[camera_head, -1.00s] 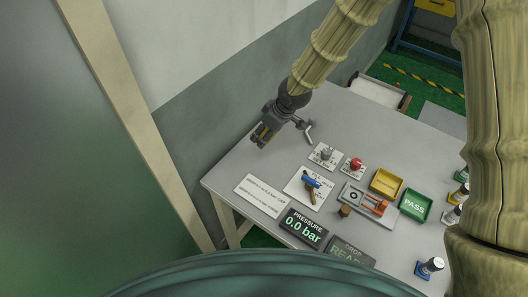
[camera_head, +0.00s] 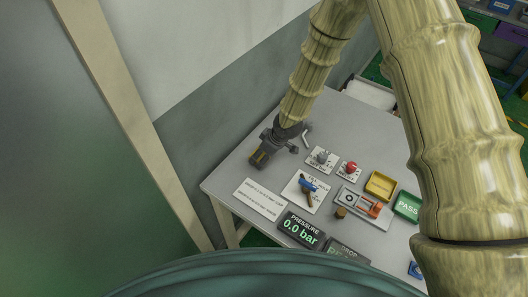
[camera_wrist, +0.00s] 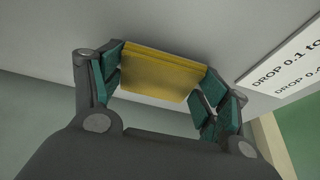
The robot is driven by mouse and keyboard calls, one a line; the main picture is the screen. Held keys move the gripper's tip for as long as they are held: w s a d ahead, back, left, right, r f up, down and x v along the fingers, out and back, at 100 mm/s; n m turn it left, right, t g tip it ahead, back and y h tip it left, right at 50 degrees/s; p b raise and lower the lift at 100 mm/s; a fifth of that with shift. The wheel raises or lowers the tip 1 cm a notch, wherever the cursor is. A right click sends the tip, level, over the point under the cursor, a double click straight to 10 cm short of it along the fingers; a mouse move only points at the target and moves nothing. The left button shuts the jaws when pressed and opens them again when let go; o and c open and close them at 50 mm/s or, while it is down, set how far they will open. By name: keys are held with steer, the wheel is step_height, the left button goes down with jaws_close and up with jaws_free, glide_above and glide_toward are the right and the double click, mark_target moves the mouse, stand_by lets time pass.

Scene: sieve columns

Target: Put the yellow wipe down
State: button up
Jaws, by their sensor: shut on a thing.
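The yellow wipe (camera_wrist: 155,75) is a flat folded yellow piece held between the green-padded fingers of my gripper (camera_wrist: 160,88) in the wrist view. In the head view my gripper (camera_head: 258,160) is over the left part of the grey table (camera_head: 235,178), pointing down and left. Only a small bit of yellow shows at its tip there. The gripper is shut on the wipe. I cannot tell from these views whether the wipe touches the table top.
A white printed card (camera_head: 260,199) lies near the gripper, and a blue-handled valve (camera_head: 307,184) is right of it. A red knob (camera_head: 351,168), a yellow tray (camera_head: 380,185), a green PASS tray (camera_head: 407,206) and a pressure display (camera_head: 301,230) stand farther right.

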steer(key=shift+s+f+b, duration=0.1)
steer(key=shift+f+b, duration=0.35)
steer(key=shift+f, duration=0.15)
steer(key=o, duration=1.3)
steer(key=shift+c, duration=0.2)
steer(key=shift+o, duration=0.4)
steer(key=shift+f, duration=0.15)
steer(key=shift+r, duration=0.2)
steer(key=shift+r, duration=0.25)
steer(key=shift+b+v, duration=0.6)
steer(key=shift+v, duration=0.9)
steer(key=b+v, duration=0.2)
steer(key=v, duration=0.6)
steer(key=shift+a, duration=0.25)
